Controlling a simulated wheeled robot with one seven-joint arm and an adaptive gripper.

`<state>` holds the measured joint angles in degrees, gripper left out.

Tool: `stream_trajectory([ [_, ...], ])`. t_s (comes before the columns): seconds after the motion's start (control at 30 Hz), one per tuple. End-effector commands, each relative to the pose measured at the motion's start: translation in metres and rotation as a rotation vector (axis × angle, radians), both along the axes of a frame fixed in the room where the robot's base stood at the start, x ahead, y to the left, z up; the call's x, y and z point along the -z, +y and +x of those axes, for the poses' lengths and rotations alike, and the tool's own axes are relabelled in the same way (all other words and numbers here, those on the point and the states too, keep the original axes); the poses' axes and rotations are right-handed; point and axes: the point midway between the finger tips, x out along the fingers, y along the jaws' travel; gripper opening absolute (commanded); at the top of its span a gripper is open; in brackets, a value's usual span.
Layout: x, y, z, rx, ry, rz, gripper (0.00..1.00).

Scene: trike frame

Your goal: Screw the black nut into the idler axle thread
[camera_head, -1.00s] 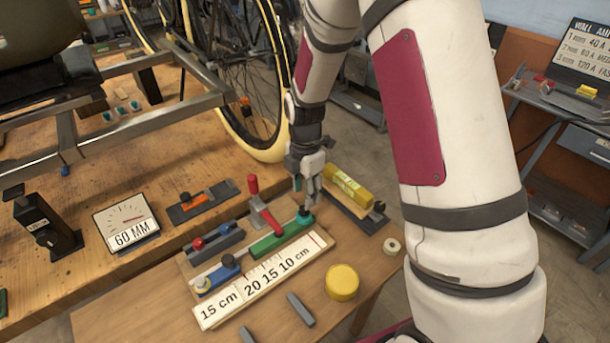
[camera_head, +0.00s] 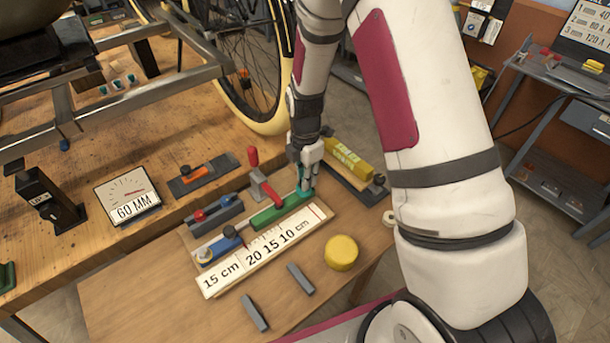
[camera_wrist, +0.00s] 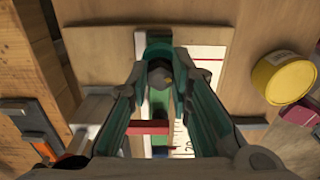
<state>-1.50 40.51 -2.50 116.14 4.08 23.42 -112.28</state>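My gripper (camera_head: 305,188) points down at the right end of the green block (camera_head: 273,214) on the jig board. In the wrist view, the two teal fingers (camera_wrist: 160,52) stand on either side of a small dark nut-like piece (camera_wrist: 159,76). The piece lies between them over the green block. I cannot tell whether the fingers touch it. In the head view the fingers hide this end of the block and the piece. I cannot make out the idler axle thread.
A red-handled clamp (camera_head: 263,183) stands close left of my gripper. A blue slider (camera_head: 220,245) and a white length scale (camera_head: 262,257) share the board. Grey bars (camera_head: 301,279) lie in front.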

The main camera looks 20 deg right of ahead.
Motion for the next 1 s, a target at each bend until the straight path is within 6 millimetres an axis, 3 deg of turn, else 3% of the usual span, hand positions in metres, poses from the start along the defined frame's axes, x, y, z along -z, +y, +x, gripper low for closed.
stream_trajectory([
  [1.0, 0.0002, 0.0, -0.001, 0.301, -0.001, 0.0, 0.0],
])
